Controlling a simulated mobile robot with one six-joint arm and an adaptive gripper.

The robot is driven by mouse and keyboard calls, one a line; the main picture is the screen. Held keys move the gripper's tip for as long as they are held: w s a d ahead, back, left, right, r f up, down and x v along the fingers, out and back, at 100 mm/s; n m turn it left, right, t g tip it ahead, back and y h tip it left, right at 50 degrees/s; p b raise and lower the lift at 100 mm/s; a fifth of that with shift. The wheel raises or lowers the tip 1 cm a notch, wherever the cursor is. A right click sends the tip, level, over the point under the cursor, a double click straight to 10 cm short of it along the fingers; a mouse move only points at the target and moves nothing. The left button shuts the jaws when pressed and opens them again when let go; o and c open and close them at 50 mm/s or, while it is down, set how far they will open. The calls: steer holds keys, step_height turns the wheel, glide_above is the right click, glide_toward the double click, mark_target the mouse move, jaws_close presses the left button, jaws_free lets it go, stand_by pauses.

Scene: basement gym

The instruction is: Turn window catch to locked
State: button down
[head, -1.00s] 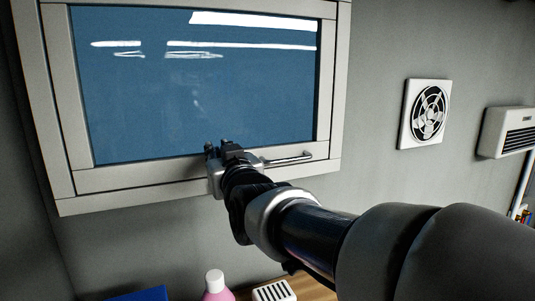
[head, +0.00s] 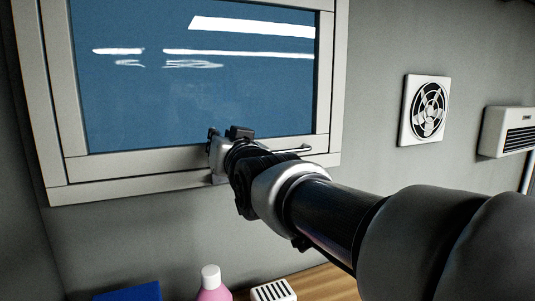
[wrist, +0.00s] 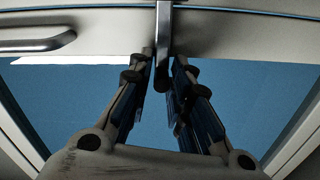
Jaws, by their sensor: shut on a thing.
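The window (head: 185,100) hangs on the grey wall in a pale frame, with blue glass. In the wrist view the window catch (wrist: 164,30) is a narrow metal lever running from the pale frame down towards the glass. My gripper (wrist: 163,64) has a finger on each side of the lever's end and is shut on it. In the head view my gripper (head: 227,133) is at the window's lower rail, left of a metal bar handle (head: 295,150), and mostly hides the catch. The handle also shows in the wrist view (wrist: 40,41).
A white fan vent (head: 427,110) and a white wall heater (head: 510,132) are on the wall to the right. Below the window are a pink bottle with a white cap (head: 212,285), a white slotted thing (head: 273,291) and a blue thing (head: 130,294). The wall around the window is clear.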

steer(key=c, duration=1.9)
jaws_free()
steer(key=o, duration=0.3)
steer(key=shift+s+a, duration=0.1)
steer(key=shift+a, duration=0.1)
steer(key=shift+d, duration=0.1)
steer(key=shift+d, duration=0.1)
steer(key=v, duration=1.2)
